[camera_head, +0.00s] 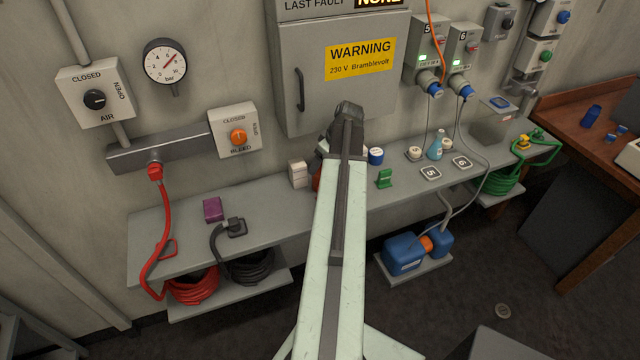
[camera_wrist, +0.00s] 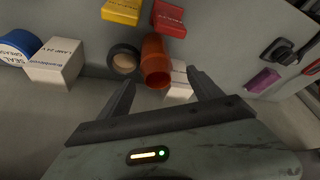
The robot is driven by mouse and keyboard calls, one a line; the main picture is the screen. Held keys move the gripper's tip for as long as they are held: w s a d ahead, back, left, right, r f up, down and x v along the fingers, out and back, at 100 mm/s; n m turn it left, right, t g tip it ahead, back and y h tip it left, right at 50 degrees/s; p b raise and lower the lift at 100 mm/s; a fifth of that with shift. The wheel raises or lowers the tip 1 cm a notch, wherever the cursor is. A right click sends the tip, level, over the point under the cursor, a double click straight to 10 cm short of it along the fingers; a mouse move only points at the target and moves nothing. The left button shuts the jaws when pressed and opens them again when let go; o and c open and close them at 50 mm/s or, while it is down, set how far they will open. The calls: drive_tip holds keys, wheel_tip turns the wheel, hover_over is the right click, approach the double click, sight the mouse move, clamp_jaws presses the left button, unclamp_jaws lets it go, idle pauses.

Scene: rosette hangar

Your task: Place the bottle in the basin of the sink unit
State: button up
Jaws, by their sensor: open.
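In the wrist view an orange-red, bottle-like cylinder (camera_wrist: 155,50) lies in line with the gap of my gripper (camera_wrist: 160,85). The jaws are apart and not closed on it. In the head view a bit of orange-red (camera_head: 316,183) shows beside my arm, which hides the rest. A light-blue bottle (camera_head: 436,146) stands upright on the wall shelf, right of my arm. I cannot tell which one is the task's bottle. I cannot make out a sink unit or basin in either view.
The grey shelf (camera_head: 270,222) holds a purple block (camera_head: 212,209), a white box (camera_head: 297,174) and a green item (camera_head: 384,178). Yellow (camera_wrist: 122,10) and red (camera_wrist: 168,18) boxes, a dark ring (camera_wrist: 123,59) and a white lamp box (camera_wrist: 55,62) crowd near the cylinder. Red (camera_head: 160,215) and green cables hang nearby.

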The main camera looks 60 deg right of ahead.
drive_tip(key=b+x, duration=0.4)
drive_tip(key=x, duration=0.1)
drive_tip(key=shift+d+f+b, duration=0.15)
drive_tip(key=shift+d+b, duration=0.05)
drive_tip(key=shift+b, duration=0.2)
drive_tip(key=shift+s, duration=0.1)
clamp_jaws()
drive_tip(key=shift+r, duration=0.2)
